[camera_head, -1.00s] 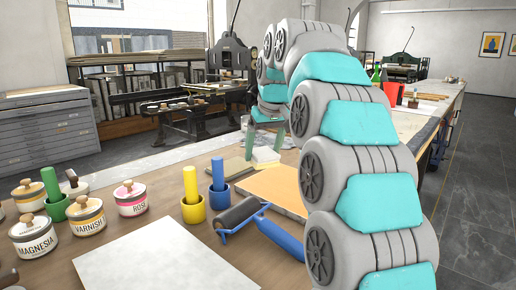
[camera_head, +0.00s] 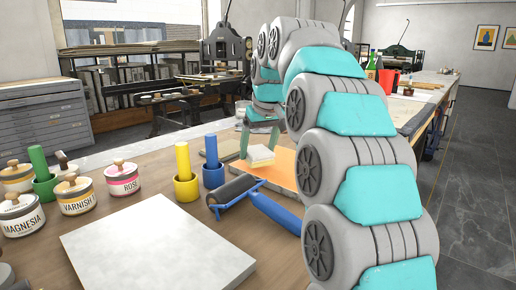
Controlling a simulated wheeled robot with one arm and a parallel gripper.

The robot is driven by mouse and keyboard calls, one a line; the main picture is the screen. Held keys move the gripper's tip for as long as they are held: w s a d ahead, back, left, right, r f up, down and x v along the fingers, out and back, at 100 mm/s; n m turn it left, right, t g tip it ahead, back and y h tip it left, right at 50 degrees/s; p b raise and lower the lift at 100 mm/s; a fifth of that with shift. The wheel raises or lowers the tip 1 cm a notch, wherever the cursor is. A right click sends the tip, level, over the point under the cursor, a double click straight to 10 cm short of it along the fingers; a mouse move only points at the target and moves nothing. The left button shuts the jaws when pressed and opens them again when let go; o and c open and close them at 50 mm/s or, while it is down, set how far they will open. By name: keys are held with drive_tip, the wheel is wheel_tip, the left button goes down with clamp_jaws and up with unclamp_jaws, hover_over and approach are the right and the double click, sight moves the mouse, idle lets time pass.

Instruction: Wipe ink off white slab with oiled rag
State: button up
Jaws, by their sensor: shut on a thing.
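The white slab (camera_head: 155,240) lies flat on the wooden table at the front. Its visible face looks pale, and I cannot make out a clear ink mark on it. A pale yellow and white folded rag (camera_head: 260,155) shows over the orange board, beyond the slab. My gripper (camera_head: 261,141) is at the rag, with its green fingers around the rag's upper part, and is shut on it. My arm hides part of the gripper, and I cannot tell whether the rag touches the board.
A blue-handled ink roller (camera_head: 255,203) lies between slab and orange board (camera_head: 284,170). Yellow (camera_head: 186,185) and blue (camera_head: 213,173) pots with upright sticks stand behind the slab. Labelled tins, including varnish (camera_head: 76,202) and rose (camera_head: 122,180), stand at the left.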

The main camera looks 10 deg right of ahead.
sight(250, 148)
drive_tip(key=shift+f+b, duration=0.5)
drive_tip(key=shift+f, duration=0.5)
idle(0.3)
